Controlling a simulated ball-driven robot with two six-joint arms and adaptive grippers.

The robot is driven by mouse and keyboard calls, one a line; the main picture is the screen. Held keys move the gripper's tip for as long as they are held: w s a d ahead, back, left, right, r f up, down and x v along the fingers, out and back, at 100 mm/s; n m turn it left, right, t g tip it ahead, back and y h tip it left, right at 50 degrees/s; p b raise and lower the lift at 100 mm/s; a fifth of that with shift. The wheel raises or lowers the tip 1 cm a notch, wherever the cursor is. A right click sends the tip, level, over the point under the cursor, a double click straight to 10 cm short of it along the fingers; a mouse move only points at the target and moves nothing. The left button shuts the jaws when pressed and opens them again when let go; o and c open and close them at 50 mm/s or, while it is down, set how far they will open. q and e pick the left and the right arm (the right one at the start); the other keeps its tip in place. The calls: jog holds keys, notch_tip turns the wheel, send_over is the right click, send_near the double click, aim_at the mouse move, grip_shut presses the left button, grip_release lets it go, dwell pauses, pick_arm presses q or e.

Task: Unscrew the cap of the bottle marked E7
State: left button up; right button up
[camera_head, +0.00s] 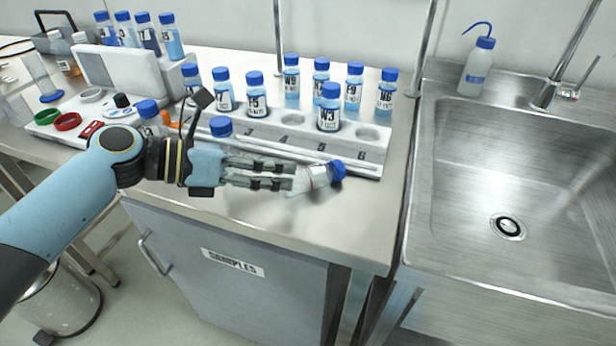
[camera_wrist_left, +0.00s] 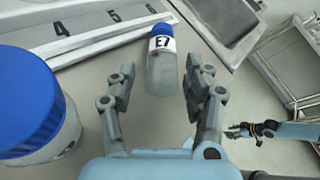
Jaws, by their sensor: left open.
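The bottle marked E7 (camera_wrist_left: 161,70) has a blue cap and a clear body. It lies on its side on the counter, its base toward my left gripper and its cap (camera_head: 337,170) pointing away to the right in the head view. My left gripper (camera_head: 290,178) is open, its fingers pointing at the bottle. In the left wrist view the left gripper's fingertips (camera_wrist_left: 165,75) are on either side of the body; I cannot tell whether they touch it. My right gripper (camera_wrist_left: 236,132) shows small at the right of that view, its jaws too small to judge.
A white rack (camera_head: 290,143) with several blue-capped bottles stands just behind the left gripper. A large blue-capped bottle (camera_wrist_left: 35,110) is close on the left in the wrist view. A sink (camera_head: 510,190) is to the right. The counter front (camera_head: 285,225) is clear.

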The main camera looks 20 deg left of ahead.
aim_at(300, 171)
pick_arm(q)
jog(key=x, duration=0.5)
jog(key=shift+s+d, duration=0.1)
jog(key=shift+s, duration=0.05)
jog(key=c, duration=0.8)
jog(key=shift+r, duration=0.1)
